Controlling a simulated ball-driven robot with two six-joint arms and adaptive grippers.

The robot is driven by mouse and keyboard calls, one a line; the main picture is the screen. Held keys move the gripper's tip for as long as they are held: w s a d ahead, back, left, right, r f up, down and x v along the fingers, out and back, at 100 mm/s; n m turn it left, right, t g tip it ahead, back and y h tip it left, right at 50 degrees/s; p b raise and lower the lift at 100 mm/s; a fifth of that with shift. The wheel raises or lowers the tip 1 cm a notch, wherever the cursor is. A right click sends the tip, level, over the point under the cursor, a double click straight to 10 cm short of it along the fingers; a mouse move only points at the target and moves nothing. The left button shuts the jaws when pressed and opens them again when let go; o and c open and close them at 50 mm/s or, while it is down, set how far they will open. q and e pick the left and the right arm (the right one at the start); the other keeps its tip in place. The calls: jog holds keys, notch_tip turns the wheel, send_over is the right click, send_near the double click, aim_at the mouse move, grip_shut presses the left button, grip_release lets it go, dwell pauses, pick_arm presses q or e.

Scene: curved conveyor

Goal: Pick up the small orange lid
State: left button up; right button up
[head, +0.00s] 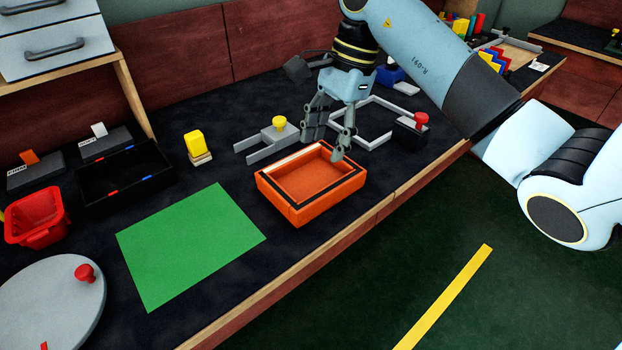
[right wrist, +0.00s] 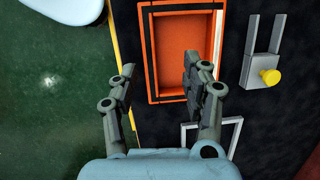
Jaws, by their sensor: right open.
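An orange open box (head: 307,213) with a dark inner rim and a pale strip along one inner edge sits on the dark table. It also shows in the right wrist view (right wrist: 144,40). I cannot make out a separate small orange lid; it may be part of this box. My right gripper (head: 326,146) is open and empty at the box's back right end, pointing down. In the right wrist view my right gripper (right wrist: 158,64) has one finger at the box's left and the other over its right side. My left gripper is not in view.
A grey fork-shaped holder with a yellow knob (head: 279,123) stands just behind the box. A grey frame (head: 375,100) and a black block with a red knob (head: 420,121) are to the right. A green mat (head: 190,245) lies clear at left.

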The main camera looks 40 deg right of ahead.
jog(key=d, duration=0.2)
jog(key=g+h+b, duration=0.1)
send_over(331, 188)
jog(key=f, duration=0.3)
jog(key=d+f, duration=0.1)
jog(key=f, duration=0.6)
jog(key=shift+a+f, duration=0.2)
jog(key=shift+a, duration=0.2)
jog(key=shift+c, duration=0.3)
grip_shut()
